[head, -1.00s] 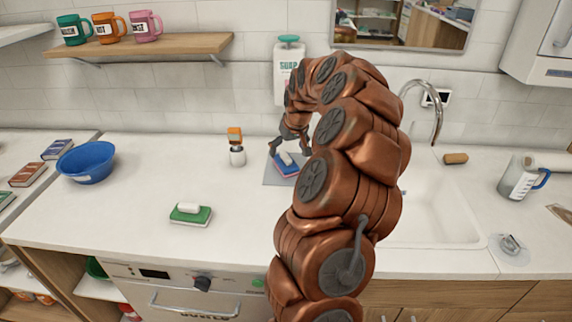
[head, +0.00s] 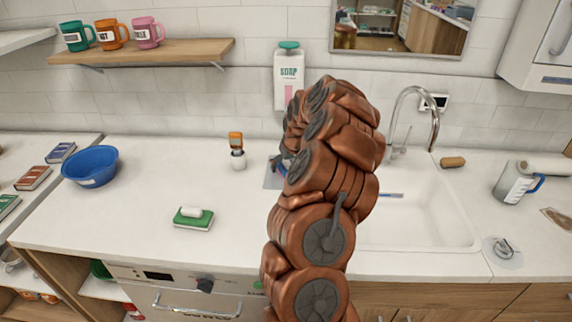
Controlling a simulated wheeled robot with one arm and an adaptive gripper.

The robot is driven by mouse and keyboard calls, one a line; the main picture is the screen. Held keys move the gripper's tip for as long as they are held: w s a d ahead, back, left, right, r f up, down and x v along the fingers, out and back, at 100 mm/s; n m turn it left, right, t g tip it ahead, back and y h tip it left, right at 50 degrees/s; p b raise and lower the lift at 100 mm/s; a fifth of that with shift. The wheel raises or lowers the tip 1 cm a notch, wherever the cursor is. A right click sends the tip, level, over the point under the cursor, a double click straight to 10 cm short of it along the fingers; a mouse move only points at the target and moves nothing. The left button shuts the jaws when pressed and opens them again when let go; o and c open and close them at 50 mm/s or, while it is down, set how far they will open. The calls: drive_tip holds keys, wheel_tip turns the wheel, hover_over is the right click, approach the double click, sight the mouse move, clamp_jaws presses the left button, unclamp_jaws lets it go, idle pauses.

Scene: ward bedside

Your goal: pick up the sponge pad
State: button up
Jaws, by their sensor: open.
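A green pad with a white top (head: 193,218) lies on the white counter, left of my arm. A second pad, blue (head: 284,166), is mostly hidden behind my arm at the grey mat (head: 270,180). My gripper (head: 276,161) is at this blue pad. Only a dark edge of one finger shows past the arm, and the jaws are open. Whether the fingers touch the blue pad is hidden.
An orange-topped bottle (head: 237,151) stands left of the mat, and a blue bowl (head: 90,166) sits far left. A soap bottle (head: 288,80) is behind my arm. The sink (head: 425,215) and faucet (head: 433,110) are right. The counter's front left is clear.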

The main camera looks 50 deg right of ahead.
drive_tip(key=shift+w+f, duration=0.1)
drive_tip(key=shift+f, duration=0.3)
drive_tip(key=c, duration=1.3)
drive_tip(key=shift+c, duration=0.2)
drive_tip(key=shift+r, duration=0.15)
drive_tip(key=shift+r+b, duration=1)
drive_tip(key=shift+r, duration=0.65)
drive_tip(key=shift+s+a+r+b, duration=0.25)
drive_tip(key=shift+s+a+b, duration=0.65)
drive_tip(key=shift+s+a, duration=1)
drive_tip(key=shift+s+a+r+b, duration=0.25)
drive_tip(key=shift+s+a+b, duration=0.95)
drive_tip(key=shift+a, duration=1.05)
drive_tip(key=shift+s+a+r+b, duration=0.25)
drive_tip(key=shift+s+a+b, duration=0.4)
drive_tip(key=shift+s+a, duration=1.35)
